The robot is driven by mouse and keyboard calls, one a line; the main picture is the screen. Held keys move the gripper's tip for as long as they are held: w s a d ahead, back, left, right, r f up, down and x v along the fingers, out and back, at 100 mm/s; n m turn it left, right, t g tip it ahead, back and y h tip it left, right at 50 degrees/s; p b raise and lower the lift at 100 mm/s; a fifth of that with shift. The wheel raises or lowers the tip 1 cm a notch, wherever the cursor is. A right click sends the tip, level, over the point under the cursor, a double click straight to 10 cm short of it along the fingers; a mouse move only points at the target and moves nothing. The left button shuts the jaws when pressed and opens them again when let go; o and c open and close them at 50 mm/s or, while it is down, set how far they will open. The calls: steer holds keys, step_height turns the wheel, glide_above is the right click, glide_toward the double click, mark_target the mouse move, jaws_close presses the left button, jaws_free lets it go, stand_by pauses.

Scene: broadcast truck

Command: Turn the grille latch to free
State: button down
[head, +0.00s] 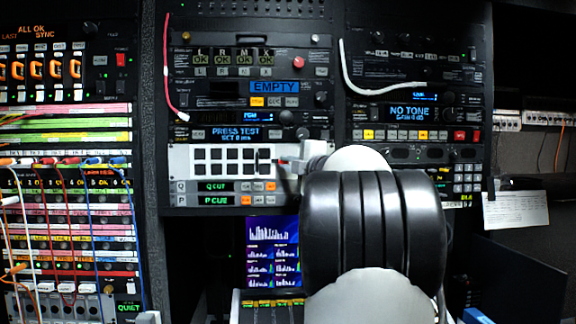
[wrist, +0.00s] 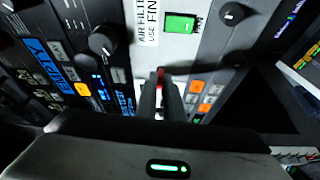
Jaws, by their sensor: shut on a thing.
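The white grille panel (head: 180,165) with several dark square openings sits in the middle rack, above the Q CUT and P CUT rows. The grille latch shows as a small red piece (head: 284,161) at the panel's right end; most of it is hidden by my gripper. In the wrist view the red piece of the latch (wrist: 160,71) shows at the tips of my fingers. My gripper (wrist: 160,92) is shut on the latch, with its narrow fingers close together. It also shows in the head view (head: 292,163), reaching in from the right. I cannot tell the latch's exact angle.
An "AIR FILTER USE FINE" label (wrist: 146,25) and a green piece (wrist: 180,24) are near the fingers in the wrist view. Lit orange buttons (head: 258,186) sit just below the grille. A red cable (head: 167,70) and a white cable (head: 347,75) hang over the rack above.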

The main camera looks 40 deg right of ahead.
steer(key=shift+w+a+f+m+t+h+b, duration=0.15)
steer(key=shift+m+h+b, duration=1.3)
steer(key=shift+m+b, duration=1.7)
steer(key=shift+w+a+f+m+t+h+b, duration=0.1)
steer(key=shift+a+f+m+t+h+b, duration=0.15)
steer(key=shift+m+h+b, duration=2.7)
steer(key=shift+w+a+f+m+t+b, duration=0.2)
steer(key=shift+m+b, duration=1.5)
steer(key=shift+m, duration=3.1)
steer(key=shift+s+d, duration=0.1)
steer(key=shift+s, duration=0.05)
steer(key=c, duration=1.9)
jaws_free()
steer(key=shift+r, duration=0.1)
steer(key=shift+o, duration=0.2)
